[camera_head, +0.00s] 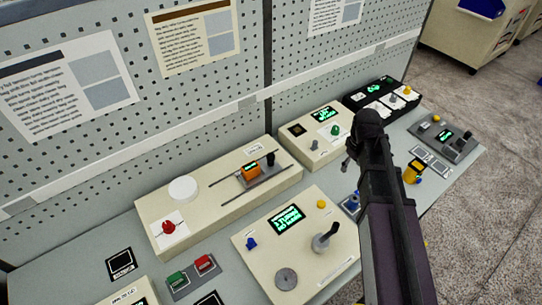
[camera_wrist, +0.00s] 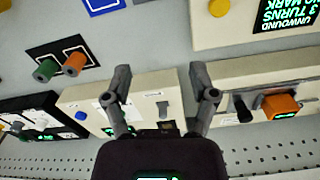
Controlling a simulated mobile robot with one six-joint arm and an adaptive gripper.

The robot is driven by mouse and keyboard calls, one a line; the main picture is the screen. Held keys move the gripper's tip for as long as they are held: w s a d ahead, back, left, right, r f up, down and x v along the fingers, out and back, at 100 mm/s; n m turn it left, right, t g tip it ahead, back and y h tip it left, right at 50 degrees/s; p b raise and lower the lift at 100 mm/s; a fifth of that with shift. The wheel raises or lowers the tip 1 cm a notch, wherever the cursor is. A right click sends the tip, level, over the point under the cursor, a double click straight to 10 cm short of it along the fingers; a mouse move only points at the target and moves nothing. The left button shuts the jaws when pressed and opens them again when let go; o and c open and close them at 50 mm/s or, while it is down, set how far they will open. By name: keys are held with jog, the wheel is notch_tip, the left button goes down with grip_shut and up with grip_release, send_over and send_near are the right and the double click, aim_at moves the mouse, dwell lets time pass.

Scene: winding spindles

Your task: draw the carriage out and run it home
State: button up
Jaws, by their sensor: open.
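The carriage, an orange block (camera_head: 250,171), sits on two dark rails on a long beige unit (camera_head: 210,237) at the back of the bench. A black knob (camera_head: 270,158) stands just right of it. The orange block (camera_wrist: 281,106) and a black knob (camera_wrist: 242,108) also show at the right of the wrist view. My gripper (camera_wrist: 161,78) is open and empty, its two fingers spread over another beige panel. It is apart from the carriage, to one side of it. In the head view my raised arm hides part of the bench, and the fingers are hard to make out.
A front beige console (camera_head: 306,262) has a green-text display (camera_head: 287,219), a lever and buttons. The long unit also carries a red knob (camera_head: 168,227) and a white disc (camera_head: 183,188). A perforated wall (camera_head: 160,120) rises behind. Smaller panels crowd the right end.

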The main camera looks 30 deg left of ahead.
jog(key=a+r+n+p, duration=0.25)
jog(key=a+n, duration=0.35)
jog(key=a, duration=0.8)
notch_tip(320, 180, up, 2)
jog(key=n+p, duration=0.2)
jog(key=n, duration=0.3)
send_over(271, 155)
jog(key=shift+f+b, duration=0.1)
jog(key=shift+b, duration=0.3)
notch_tip(271, 155, down, 14)
jog(key=b, duration=1.3)
jog(key=shift+r, duration=0.25)
grip_shut()
